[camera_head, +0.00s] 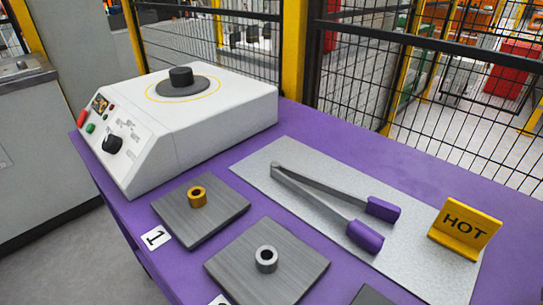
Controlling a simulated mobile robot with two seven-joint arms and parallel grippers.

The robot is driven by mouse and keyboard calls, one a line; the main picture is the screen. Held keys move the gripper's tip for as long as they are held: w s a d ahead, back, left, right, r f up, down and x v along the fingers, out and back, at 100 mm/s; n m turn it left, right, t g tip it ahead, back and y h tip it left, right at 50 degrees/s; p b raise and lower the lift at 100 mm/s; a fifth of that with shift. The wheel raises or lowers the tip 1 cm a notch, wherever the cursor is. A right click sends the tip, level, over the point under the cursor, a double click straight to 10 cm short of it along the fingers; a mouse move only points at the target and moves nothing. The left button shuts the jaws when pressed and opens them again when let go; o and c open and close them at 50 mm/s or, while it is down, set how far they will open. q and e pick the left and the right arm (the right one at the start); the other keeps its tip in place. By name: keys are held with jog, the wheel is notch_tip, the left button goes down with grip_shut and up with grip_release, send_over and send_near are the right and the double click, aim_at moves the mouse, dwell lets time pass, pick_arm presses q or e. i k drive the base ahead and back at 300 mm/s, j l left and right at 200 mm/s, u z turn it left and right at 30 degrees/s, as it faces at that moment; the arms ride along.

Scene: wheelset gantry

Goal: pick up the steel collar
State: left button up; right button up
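The steel collar (266,260) is a short silver-grey ring. It sits upright on the grey square plate (285,280) at the front middle of the purple table. Its hole faces up. A brass-coloured collar (197,196) sits on another grey plate (221,210) behind it to the left, beside a label reading 1. Neither of my grippers is in the head view, so nothing of mine is seen touching the collar.
A white machine (215,120) with a dark knob stands at the back left of the purple table (330,145). Tongs with purple handles (364,236) lie on a light grey mat (420,278). A yellow HOT sign (464,230) stands at the right. Black mesh fencing (450,110) is behind.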

aim_at(266, 267)
jog(key=i+j+z, duration=0.15)
jog(key=j+z, duration=0.15)
jog(key=i+j+z, duration=0.1)
jog(key=j+z, duration=0.25)
jog(key=j, duration=0.2)
jog(key=i+j+z, duration=0.1)
jog(key=j+z, duration=0.2)
jog(key=j, duration=0.15)
